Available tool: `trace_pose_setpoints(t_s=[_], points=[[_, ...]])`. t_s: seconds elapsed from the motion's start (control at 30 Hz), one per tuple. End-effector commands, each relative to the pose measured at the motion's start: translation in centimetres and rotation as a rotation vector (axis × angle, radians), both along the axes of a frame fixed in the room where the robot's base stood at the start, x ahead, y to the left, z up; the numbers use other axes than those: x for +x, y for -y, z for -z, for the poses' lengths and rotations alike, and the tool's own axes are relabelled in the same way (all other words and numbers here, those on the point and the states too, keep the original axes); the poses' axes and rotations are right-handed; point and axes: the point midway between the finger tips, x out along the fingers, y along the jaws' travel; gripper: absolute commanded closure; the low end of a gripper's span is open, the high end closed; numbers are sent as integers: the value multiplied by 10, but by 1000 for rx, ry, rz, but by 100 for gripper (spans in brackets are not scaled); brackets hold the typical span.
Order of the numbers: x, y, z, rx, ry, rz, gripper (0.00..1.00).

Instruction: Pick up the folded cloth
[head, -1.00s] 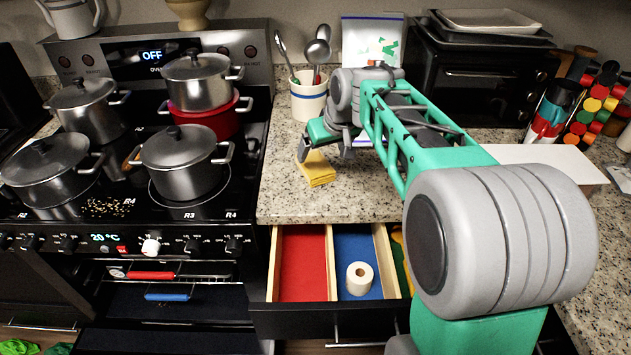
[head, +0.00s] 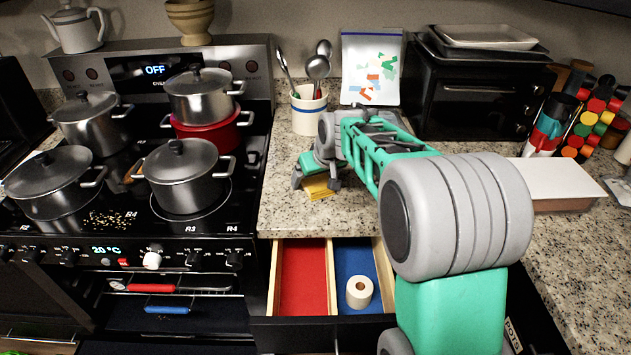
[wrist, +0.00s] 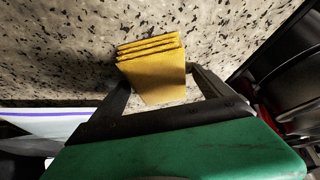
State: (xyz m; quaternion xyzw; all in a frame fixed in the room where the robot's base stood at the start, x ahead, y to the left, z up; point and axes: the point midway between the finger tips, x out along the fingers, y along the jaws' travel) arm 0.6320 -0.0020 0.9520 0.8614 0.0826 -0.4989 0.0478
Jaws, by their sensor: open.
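The folded cloth (wrist: 152,66) is yellow, with several stacked folds, and lies on the speckled counter. In the head view the cloth (head: 318,187) shows only in part under my gripper (head: 316,184), on the counter to the right of the stove. I cannot tell whether the fingers touch the cloth.
A white utensil crock (head: 309,112) with ladles stands behind my gripper. A black toaster oven (head: 477,95) is at the back right. The stove at left holds several pots. An open drawer (head: 300,325) below the counter holds a paper roll (head: 359,291).

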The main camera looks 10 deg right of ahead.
Motion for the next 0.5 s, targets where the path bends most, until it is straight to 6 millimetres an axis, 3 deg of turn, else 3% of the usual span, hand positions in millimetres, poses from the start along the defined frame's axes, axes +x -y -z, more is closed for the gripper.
trace_pose_setpoints(t_s=[0.5], points=[[0,0,1,0,0,0,49]])
